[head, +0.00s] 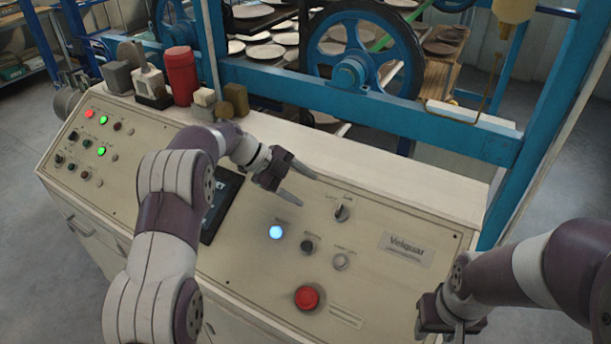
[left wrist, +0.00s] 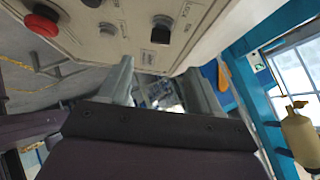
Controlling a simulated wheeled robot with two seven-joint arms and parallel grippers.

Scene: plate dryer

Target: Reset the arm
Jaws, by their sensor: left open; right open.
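My left gripper (head: 297,182) is above the sloped control panel (head: 385,265), near its upper middle, with its fingers apart and nothing between them. In the left wrist view its two fingers (left wrist: 160,85) show spread, with the panel face beyond them. My right gripper (head: 453,330) is low at the right, beside the panel's right end and partly cut off by the frame's bottom. Its fingers are hard to make out, and I see no object held in it.
The panel carries a lit blue button (head: 275,232), a rotary switch (head: 342,212) and a red stop button (head: 307,298). A dark screen (head: 222,205) sits behind my left arm. A red cylinder (head: 182,74) stands on the top ledge. A blue frame (head: 370,110) with wheels stands behind.

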